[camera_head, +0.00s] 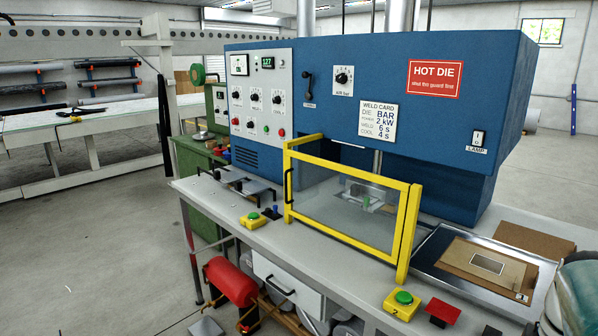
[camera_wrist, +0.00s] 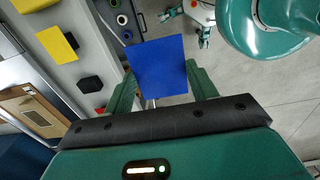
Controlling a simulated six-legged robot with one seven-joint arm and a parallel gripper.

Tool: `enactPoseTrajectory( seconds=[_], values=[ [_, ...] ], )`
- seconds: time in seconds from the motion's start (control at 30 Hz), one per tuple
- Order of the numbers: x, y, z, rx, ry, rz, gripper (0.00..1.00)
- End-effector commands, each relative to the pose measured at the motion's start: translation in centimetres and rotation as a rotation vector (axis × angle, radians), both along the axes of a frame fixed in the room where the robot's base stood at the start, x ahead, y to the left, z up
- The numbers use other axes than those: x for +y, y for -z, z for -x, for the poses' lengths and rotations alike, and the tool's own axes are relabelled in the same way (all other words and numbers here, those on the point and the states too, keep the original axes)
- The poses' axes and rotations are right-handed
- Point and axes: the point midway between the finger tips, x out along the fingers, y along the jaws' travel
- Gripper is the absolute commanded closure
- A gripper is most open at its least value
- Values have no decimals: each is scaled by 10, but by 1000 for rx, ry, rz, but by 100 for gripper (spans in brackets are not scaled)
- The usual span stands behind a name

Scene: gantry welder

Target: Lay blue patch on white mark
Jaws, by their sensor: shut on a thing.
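The blue patch (camera_wrist: 158,62) is a flat square sheet, seen in the wrist view between the green fingers of my gripper (camera_wrist: 160,84). The white mark (camera_head: 488,263) is a pale rectangular outline on a tan sheet (camera_head: 460,255) at the right of the bench in the head view. The mark also shows at the left of the wrist view (camera_wrist: 34,117), apart from the patch. The blue patch and my gripper are not seen in the head view.
The tan sheet lies in a shallow metal tray (camera_head: 428,250). A yellow-framed clear guard (camera_head: 345,245) stands left of it, before the blue welder (camera_head: 380,90). A green button box (camera_head: 403,300) and a red block (camera_head: 441,311) sit at the bench's front edge.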

Motion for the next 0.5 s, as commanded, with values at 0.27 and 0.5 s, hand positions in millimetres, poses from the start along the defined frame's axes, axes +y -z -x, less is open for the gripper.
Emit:
enactPoseTrajectory(
  seconds=[0.27, 0.5],
  values=[
    [18, 19, -29, 3, 39, -4, 68],
    [49, 52, -75, 4, 130, -6, 68]
  ],
)
